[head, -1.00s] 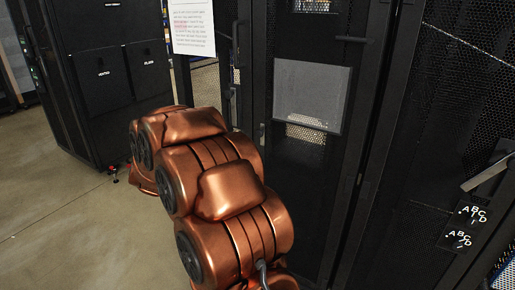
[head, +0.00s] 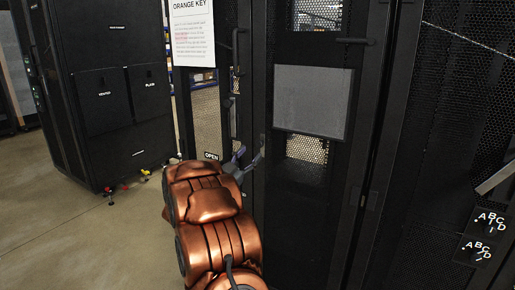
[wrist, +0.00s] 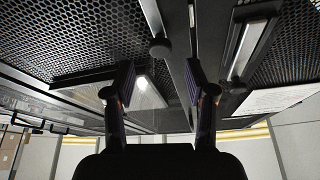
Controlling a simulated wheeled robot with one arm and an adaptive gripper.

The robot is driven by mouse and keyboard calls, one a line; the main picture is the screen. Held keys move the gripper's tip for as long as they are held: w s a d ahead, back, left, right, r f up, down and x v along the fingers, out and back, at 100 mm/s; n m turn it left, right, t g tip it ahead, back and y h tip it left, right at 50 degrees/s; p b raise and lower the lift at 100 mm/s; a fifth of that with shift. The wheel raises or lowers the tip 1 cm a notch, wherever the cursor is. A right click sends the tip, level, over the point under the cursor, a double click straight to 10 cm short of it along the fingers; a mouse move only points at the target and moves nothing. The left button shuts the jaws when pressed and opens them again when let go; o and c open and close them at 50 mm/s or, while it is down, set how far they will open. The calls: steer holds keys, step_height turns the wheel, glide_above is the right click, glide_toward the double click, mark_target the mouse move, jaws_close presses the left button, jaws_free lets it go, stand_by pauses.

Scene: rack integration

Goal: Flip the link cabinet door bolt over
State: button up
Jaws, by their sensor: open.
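My gripper (head: 249,158) is open and empty, in front of the seam between two black cabinet doors, at the height of the OPEN label. In the wrist view its two fingers (wrist: 160,82) point at the dark door front with a clear gap between them. A grey bar ending in a dark round knob (wrist: 158,48) shows just beyond the gap. A second bar with a similar knob (wrist: 237,87) lies right of the right finger. I cannot tell which of these is the door bolt. Neither finger clearly touches anything.
The mesh cabinet door (head: 305,190) has a grey panel (head: 312,102). A paper sign (head: 193,32) hangs at upper left, and an OPEN label (head: 211,156) sits below. A black rack (head: 110,100) stands at the left.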

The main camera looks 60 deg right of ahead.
mark_target(258, 145)
steer(key=shift+x, duration=2.75)
jaws_close()
steer(key=shift+f, duration=0.1)
